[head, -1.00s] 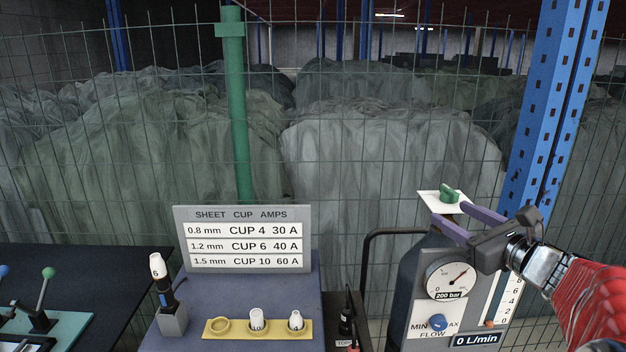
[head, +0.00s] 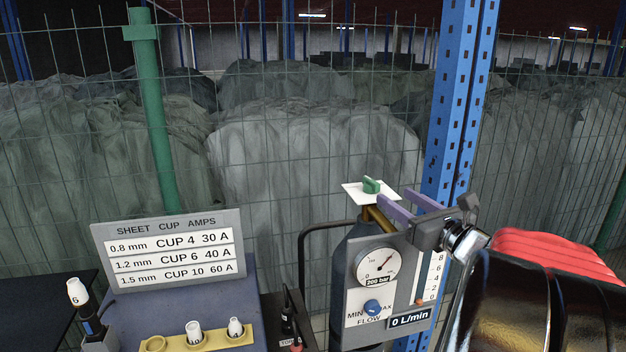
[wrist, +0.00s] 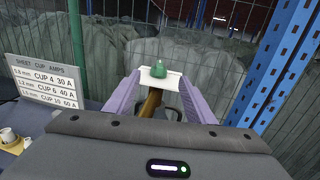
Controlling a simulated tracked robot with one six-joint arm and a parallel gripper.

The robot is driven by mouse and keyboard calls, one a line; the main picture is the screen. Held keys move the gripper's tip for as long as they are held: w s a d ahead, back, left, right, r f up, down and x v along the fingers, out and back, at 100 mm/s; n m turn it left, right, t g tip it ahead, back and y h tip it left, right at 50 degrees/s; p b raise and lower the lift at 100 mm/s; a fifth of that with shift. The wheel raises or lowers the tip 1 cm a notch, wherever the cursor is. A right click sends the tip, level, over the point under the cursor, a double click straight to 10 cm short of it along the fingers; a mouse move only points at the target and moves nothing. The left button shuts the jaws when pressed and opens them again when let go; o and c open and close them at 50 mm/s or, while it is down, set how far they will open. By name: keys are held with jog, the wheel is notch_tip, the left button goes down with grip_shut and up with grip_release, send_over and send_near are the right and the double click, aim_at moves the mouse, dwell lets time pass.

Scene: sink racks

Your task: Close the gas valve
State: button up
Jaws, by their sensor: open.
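The gas valve is a green knob (head: 371,186) on a white plate (head: 353,194) above a brass stem (head: 375,217), at the top of the dark gas cylinder (head: 346,262). The knob also shows in the wrist view (wrist: 158,70), ahead of the space between my fingers. In the wrist view, my gripper (wrist: 160,80) has one finger on each side of the brass stem. No contact with the knob shows.
The regulator panel carries a pressure gauge (head: 377,263), a blue flow knob (head: 373,307) and a "0 L/min" display (head: 408,318). A blue rack post (head: 458,110) stands close behind my gripper. A settings sign (head: 168,250) and yellow cup holder (head: 215,341) are at left.

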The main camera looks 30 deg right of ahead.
aim_at(379, 185)
jog(key=w, duration=0.4)
jog(key=w+d, duration=0.1)
jog(key=w, duration=0.6)
jog(key=shift+w+d, duration=0.2)
jog(key=shift+w, duration=0.15)
jog(key=c, duration=1)
jog(key=shift+s+d, duration=0.15)
jog(key=shift+d, duration=0.05)
jog(key=shift+c, duration=0.2)
jog(key=shift+a, duration=0.1)
